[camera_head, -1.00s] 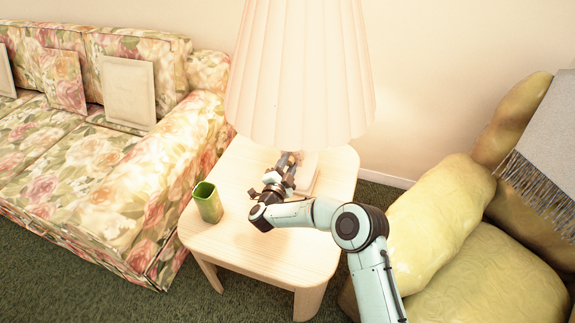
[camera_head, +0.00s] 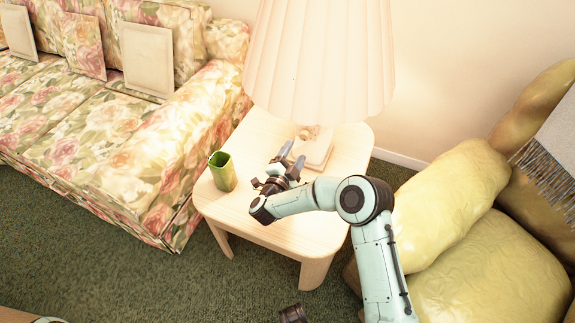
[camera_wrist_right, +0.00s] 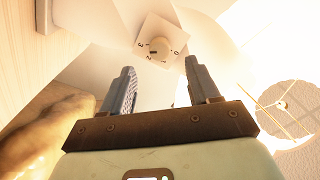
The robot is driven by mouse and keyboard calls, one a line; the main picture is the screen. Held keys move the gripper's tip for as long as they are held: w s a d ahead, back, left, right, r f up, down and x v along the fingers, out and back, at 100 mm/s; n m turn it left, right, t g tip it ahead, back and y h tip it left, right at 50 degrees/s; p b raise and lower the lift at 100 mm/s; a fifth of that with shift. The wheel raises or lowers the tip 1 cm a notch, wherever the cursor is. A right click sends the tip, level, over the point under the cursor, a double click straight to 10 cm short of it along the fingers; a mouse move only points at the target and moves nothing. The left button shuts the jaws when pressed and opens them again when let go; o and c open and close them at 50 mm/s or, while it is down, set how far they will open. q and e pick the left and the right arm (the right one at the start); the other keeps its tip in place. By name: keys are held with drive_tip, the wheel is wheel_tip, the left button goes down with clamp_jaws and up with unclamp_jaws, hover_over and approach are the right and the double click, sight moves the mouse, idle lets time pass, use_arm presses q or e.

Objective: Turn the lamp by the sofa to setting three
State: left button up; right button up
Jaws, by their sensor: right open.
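The lamp has a pleated cream shade (camera_head: 318,60) and a pale base (camera_head: 318,150) on a light wooden side table (camera_head: 345,165) beside the sofa (camera_head: 110,125). In the right wrist view, a round cream knob (camera_wrist_right: 160,47) sits on a square plate with small numbers around it. A dark mark shows on the knob's lower left; I cannot tell surely which number it meets. My right gripper (camera_head: 292,156) is open and empty in front of the lamp base. In the wrist view its two fingers (camera_wrist_right: 159,85) point toward the knob, apart from it. My left gripper's fingers do not show.
A green cup (camera_head: 222,173) stands on the table's left side, close to my right gripper. A yellow armchair (camera_head: 450,195) with a grey throw (camera_head: 550,150) is on the right. Green carpet (camera_head: 150,275) is open in front. The shade hangs above the gripper.

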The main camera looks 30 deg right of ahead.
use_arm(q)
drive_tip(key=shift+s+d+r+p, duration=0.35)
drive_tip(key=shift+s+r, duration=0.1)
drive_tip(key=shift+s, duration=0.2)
use_arm(e)
drive_tip(key=v, duration=0.6)
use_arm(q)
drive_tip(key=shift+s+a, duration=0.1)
use_arm(e)
drive_tip(key=shift+a+f, duration=0.1)
drive_tip(key=shift+a, duration=0.05)
